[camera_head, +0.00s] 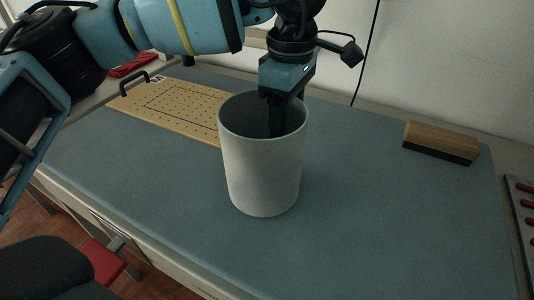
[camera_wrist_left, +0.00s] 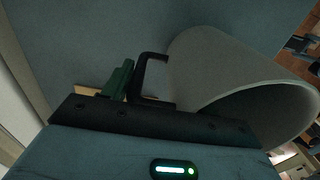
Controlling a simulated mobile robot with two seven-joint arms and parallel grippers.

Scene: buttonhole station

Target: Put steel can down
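The steel can (camera_head: 262,172) is a large pale grey open cylinder. It is upright over the middle of the blue-grey bench; I cannot tell whether its base touches the surface. My left gripper (camera_head: 275,122) points down at the can's far rim, with a dark finger showing inside the opening. It appears shut on the can's wall. In the left wrist view the can (camera_wrist_left: 205,65) lies to the right, its opening toward the lower right. My right gripper is not in view.
A tan perforated board (camera_head: 180,102) with a black handle lies behind and left of the can. A wooden block with a dark underside (camera_head: 440,142) is at the back right. A grey tray with red items (camera_head: 524,205) is at the right edge. The bench (camera_head: 390,225) is clear right of the can.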

